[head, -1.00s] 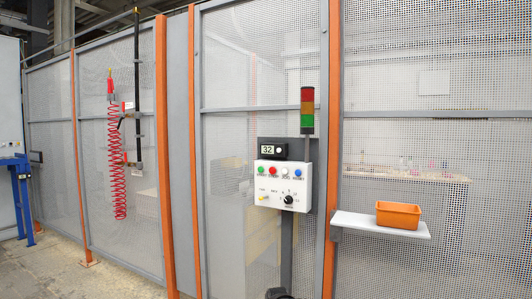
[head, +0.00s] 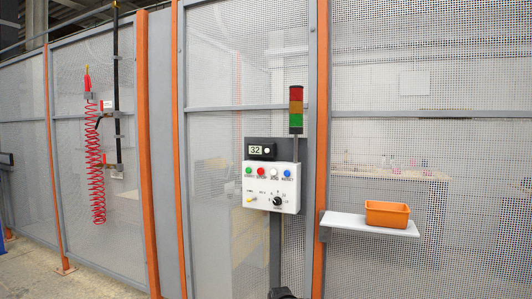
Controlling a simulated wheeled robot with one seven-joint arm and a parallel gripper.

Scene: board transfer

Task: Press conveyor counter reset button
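A white control box (head: 271,187) hangs on a grey post in front of the mesh fence. Its top row has a green button (head: 249,170), a red button (head: 261,171), a white button (head: 273,172) and a blue button (head: 287,173). The small labels below them are hard to read. Above the box is a black counter (head: 262,152) reading 32, with a small round white button (head: 267,151) at its right. No fingers of my gripper show. Only a dark part, likely mine, shows at the bottom edge, apart from the box.
A red, amber and green signal tower (head: 296,109) stands above the box. A white shelf (head: 340,221) with an orange bin (head: 387,214) juts out at right. A coiled red hose (head: 96,180) hangs at left. The concrete floor shows at lower left.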

